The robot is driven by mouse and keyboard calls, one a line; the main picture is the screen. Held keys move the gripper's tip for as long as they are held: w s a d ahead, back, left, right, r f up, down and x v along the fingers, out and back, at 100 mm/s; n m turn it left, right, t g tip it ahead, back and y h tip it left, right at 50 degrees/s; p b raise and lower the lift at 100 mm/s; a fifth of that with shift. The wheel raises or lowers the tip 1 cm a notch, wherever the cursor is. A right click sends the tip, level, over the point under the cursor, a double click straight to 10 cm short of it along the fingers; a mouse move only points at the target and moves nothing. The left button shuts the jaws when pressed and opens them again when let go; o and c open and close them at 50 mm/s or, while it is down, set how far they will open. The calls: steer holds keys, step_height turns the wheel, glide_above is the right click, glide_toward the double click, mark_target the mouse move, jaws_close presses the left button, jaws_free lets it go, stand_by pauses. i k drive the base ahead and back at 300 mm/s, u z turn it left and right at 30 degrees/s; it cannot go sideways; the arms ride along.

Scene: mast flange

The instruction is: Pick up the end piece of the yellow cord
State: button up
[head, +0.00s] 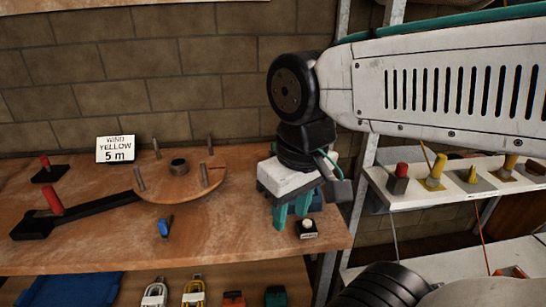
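My gripper (291,214) points down over the right end of the wooden bench (250,240). Its two teal fingers stand apart, with nothing seen between them. Several yellow pieces stand on a white shelf at the right: one (437,170) with a thin yellow line rising from it, a smaller pointed one (472,175) and a tall one (509,165). I cannot tell which of them is the end piece of the yellow cord. My gripper is well to the left of them. A sign (115,149) on the bench reads "WIND YELLOW 5 m".
A wooden disc with pegs (165,183) and a black crank with a red handle (53,199) occupy the bench's left. A blue clip (163,228) and a black button box (307,229) lie nearer. A red piece (398,180) shares the white shelf. A metal post separates bench and shelf.

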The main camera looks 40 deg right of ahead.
mark_target(432, 180)
steer(key=z, duration=1.9)
